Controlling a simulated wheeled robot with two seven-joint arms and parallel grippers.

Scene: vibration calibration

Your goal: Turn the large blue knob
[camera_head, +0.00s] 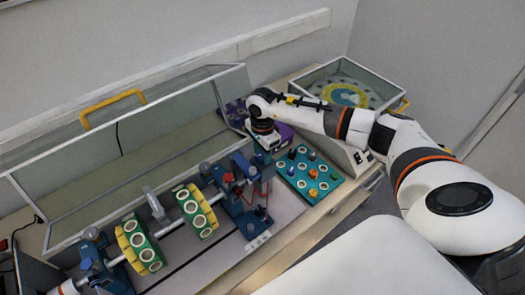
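A teal board (327,187) with several small coloured pegs and white rings lies just right of the gripper.
A test rig with green-and-yellow discs (139,246) on a shaft stands at front left. A long clear cover with a yellow handle (112,107) stands behind it. A clear-lidded box (373,83) with a yellow-blue dial sits at back right.

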